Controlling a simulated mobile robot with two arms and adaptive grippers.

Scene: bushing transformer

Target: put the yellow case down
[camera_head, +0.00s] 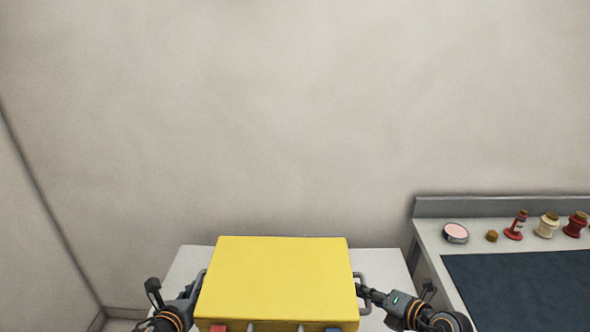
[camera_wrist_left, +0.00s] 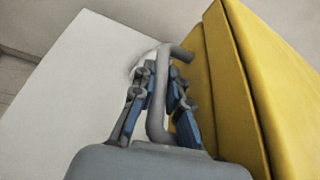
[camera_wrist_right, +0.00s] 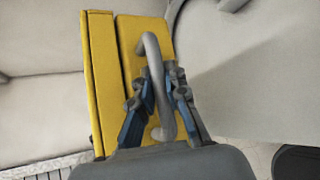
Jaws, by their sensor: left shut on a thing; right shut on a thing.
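The yellow case (camera_head: 278,280) is in the lower middle of the head view, its flat lid facing up, with a grey handle on each side. My left gripper (camera_head: 197,288) is shut on the left handle; the left wrist view shows the grey handle (camera_wrist_left: 158,95) between its fingers (camera_wrist_left: 160,100). My right gripper (camera_head: 366,292) is shut on the right handle; the right wrist view shows that handle (camera_wrist_right: 155,80) between its fingers (camera_wrist_right: 162,95). The case is over a white table (camera_head: 385,265). Whether its underside touches the table is hidden.
A workbench (camera_head: 428,235) with a dark mat (camera_head: 520,285) stands at the right. A round tin (camera_head: 455,233), a small brown piece (camera_head: 491,236) and red and cream bushings (camera_head: 547,225) stand along its back. The wall is behind the white table. Bare tabletop shows on both sides of the case.

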